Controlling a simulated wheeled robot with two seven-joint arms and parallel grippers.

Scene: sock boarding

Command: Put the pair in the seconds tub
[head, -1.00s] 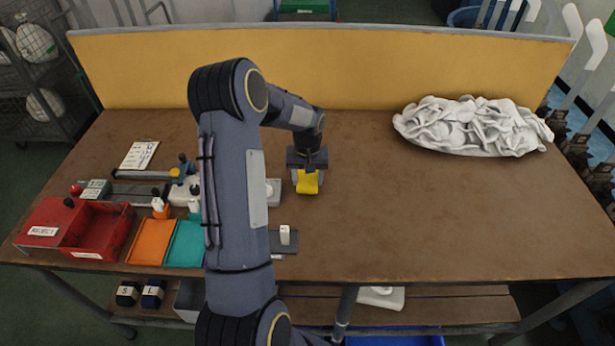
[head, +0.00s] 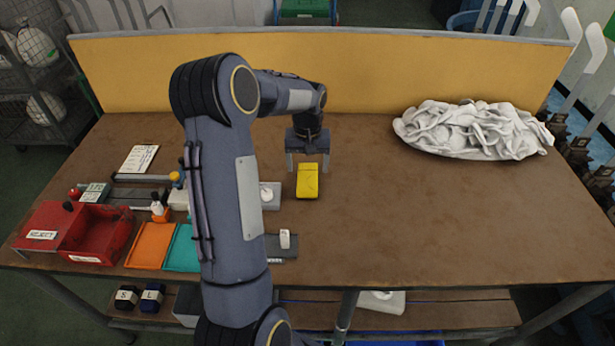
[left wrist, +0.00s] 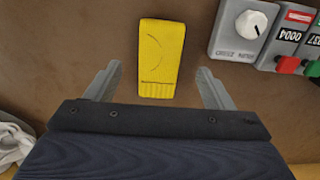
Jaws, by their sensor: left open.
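The yellow folded pair (head: 307,182) lies flat on the brown table, left of the middle. It also shows in the left wrist view (left wrist: 160,55). My left gripper (head: 308,163) is open at the pair's far end, with its fingers spread wider than the pair. The left wrist view shows a gap on each side between the fingers and the pair. A red tub (head: 97,234) stands at the table's left front, beside a red section labelled REJECT (head: 42,235). The tub's front label is too small to read, so I cannot tell whether it is the seconds tub. My right gripper is out of view.
Orange (head: 151,245) and teal (head: 181,248) trays sit right of the red tub. A grey dial box (head: 270,197) stands just left of the pair; counters show beside it in the wrist view. A white cloth heap (head: 472,130) lies far right. The table's middle right is clear.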

